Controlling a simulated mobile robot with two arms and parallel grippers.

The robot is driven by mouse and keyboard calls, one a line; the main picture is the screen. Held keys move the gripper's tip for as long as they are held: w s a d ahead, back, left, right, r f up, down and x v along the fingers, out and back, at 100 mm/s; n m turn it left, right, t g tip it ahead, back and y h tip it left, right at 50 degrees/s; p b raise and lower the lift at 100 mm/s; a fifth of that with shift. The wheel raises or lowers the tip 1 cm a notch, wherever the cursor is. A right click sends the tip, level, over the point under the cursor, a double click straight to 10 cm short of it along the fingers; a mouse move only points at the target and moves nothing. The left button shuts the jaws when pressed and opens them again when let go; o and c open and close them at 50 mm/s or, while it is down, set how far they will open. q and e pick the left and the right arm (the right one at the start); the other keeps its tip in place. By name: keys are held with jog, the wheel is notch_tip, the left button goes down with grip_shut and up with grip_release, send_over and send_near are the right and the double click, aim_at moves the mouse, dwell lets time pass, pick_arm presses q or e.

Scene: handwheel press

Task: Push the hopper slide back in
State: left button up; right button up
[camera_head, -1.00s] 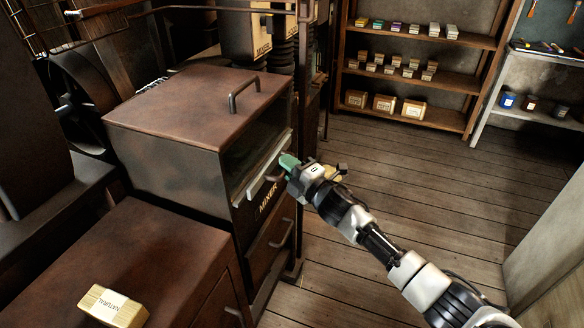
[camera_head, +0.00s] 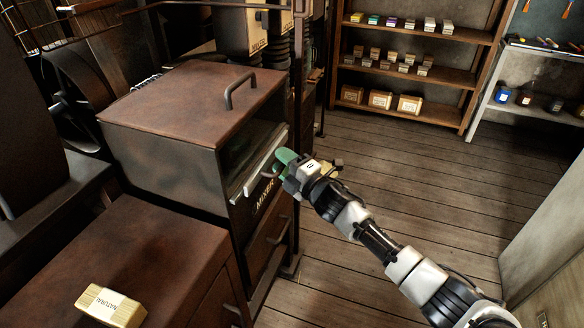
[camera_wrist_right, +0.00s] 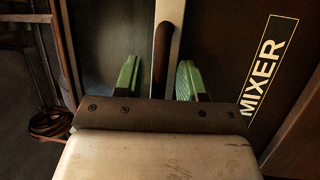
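The hopper slide (camera_head: 262,163) shows as a pale metal strip on the front of the brown mixer box (camera_head: 170,160). A dark bar handle is on its front; in the right wrist view the handle (camera_wrist_right: 161,65) stands upright beside the slide's pale edge (camera_wrist_right: 176,22). My right gripper (camera_head: 284,158) is at this handle. In the wrist view its green fingers (camera_wrist_right: 158,80) are apart, one on each side of the handle, with gaps between. The fingers partly cover the slide in the head view. My left gripper is in neither view.
A MIXER label (camera_wrist_right: 263,65) is right of the fingers. A lower drawer (camera_head: 268,240) with a handle is below. A NATURAL block (camera_head: 110,305) lies on the brown cabinet (camera_head: 165,255). Shelves (camera_head: 410,75) stand at the back. The wooden floor (camera_head: 420,180) is clear.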

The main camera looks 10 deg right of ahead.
jog(key=b+v, duration=0.1)
jog(key=v, duration=0.9)
jog(key=shift+s+d, duration=0.25)
jog(key=shift+s, duration=0.05)
